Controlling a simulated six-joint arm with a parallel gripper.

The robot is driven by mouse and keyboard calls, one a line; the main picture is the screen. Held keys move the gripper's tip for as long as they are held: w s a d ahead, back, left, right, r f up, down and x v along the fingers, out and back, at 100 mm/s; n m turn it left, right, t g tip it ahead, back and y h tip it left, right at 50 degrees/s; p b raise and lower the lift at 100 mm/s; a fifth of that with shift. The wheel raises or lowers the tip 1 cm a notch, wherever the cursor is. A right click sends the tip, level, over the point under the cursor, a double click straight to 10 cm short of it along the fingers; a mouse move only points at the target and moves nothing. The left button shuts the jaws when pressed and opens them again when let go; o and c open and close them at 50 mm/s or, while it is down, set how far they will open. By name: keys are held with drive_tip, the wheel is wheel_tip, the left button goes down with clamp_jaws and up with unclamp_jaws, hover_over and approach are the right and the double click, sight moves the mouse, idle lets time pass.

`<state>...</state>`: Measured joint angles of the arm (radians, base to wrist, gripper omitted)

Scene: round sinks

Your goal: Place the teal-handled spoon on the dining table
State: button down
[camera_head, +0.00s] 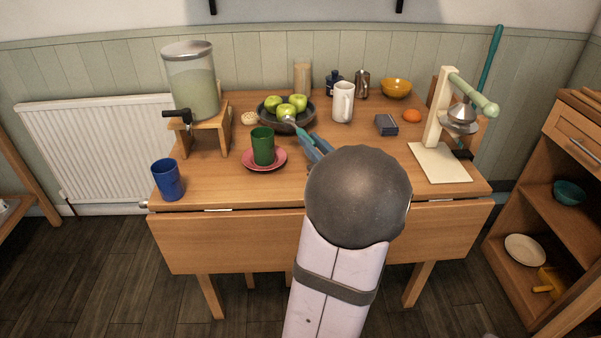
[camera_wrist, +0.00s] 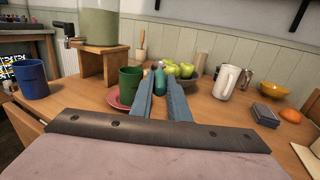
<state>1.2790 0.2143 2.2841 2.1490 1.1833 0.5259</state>
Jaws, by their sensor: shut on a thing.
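My gripper (camera_head: 312,142) reaches over the middle of the dining table (camera_head: 225,187), in front of the dark fruit bowl. In the wrist view its two blue-grey fingers (camera_wrist: 161,84) are shut on the teal-handled spoon, whose teal handle (camera_wrist: 160,78) shows between the tips. In the head view a bit of the teal handle (camera_head: 301,130) shows past the fingertips, pointing towards the bowl.
The dark bowl (camera_head: 267,116) holds green apples. A green cup (camera_head: 263,147) on a pink saucer (camera_head: 279,161) stands left of my gripper. A white jug (camera_head: 343,102), a dark blue box (camera_head: 386,125) and a juicer (camera_head: 440,165) stand right. Bare tabletop lies right of my gripper.

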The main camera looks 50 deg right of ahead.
drive_tip(key=shift+f+b, duration=1.1)
drive_tip(key=shift+f, duration=3.85)
drive_tip(key=shift+f, duration=0.1)
drive_tip(key=shift+f, duration=0.15)
drive_tip(key=c, duration=2.1)
unclamp_jaws()
drive_tip(key=o, duration=0.4)
